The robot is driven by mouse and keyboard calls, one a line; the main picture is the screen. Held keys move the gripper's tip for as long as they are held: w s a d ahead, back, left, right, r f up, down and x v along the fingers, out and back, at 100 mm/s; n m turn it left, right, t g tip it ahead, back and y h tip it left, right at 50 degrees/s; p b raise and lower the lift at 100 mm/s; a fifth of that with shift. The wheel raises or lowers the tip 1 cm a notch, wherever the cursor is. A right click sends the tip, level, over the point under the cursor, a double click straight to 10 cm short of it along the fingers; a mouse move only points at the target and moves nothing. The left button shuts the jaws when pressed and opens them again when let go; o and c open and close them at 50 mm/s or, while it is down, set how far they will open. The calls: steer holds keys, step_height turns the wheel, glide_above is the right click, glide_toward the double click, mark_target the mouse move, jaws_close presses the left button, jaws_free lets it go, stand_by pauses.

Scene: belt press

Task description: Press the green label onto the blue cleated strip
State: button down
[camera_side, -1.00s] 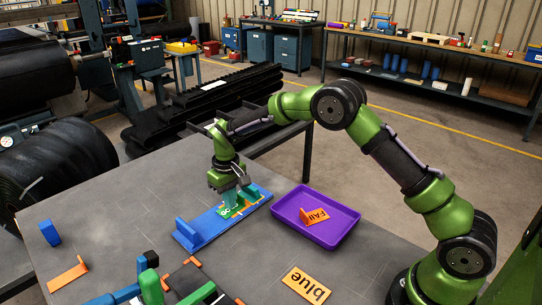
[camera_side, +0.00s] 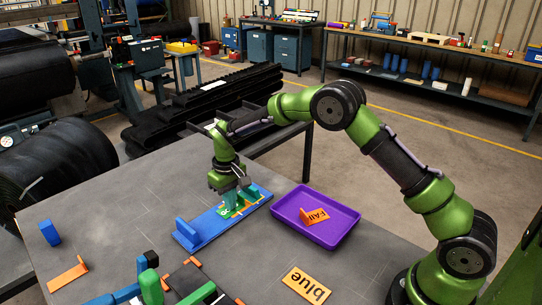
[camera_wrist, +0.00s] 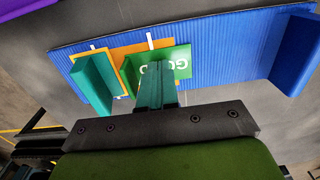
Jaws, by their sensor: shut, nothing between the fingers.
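The blue cleated strip (camera_side: 208,228) lies on the grey table, with a tall blue cleat at its near-left end and a teal block (camera_wrist: 92,82) near the other end. The green label (camera_wrist: 182,62) lies over the strip, partly overlapping an orange patch (camera_wrist: 103,55); part of its white lettering is covered by my fingers. My gripper (camera_wrist: 158,70) is shut and empty, its teal fingertips over the green label. I cannot tell whether they touch it. In the side view my gripper (camera_side: 230,207) points down at the strip's far half and hides part of the label.
A purple tray (camera_side: 335,238) right of the strip holds an orange FAIL label (camera_side: 316,216). An orange "blue" card (camera_side: 306,286) lies in front. Blue and orange pieces lie at left. Black, green and blue parts (camera_side: 150,285) stand at the front edge.

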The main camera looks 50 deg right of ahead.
steer(key=shift+r, duration=3.4)
steer(key=shift+f, duration=0.25)
steer(key=shift+s+m, duration=0.3)
steer(key=shift+s, duration=0.95)
steer(key=s+d+r+m+t, duration=0.1)
steer(key=s+r+t, duration=0.1)
steer(key=s+r, duration=0.3)
steer(key=s+d+r+m+t+y, duration=0.1)
steer(key=s+r, duration=0.5)
steer(key=s, duration=0.7)
steer(key=s+d+r+m+t+y, duration=0.1)
steer(key=s+r+t, duration=0.3)
steer(key=s, duration=0.5)
steer(key=shift+r, duration=0.7)
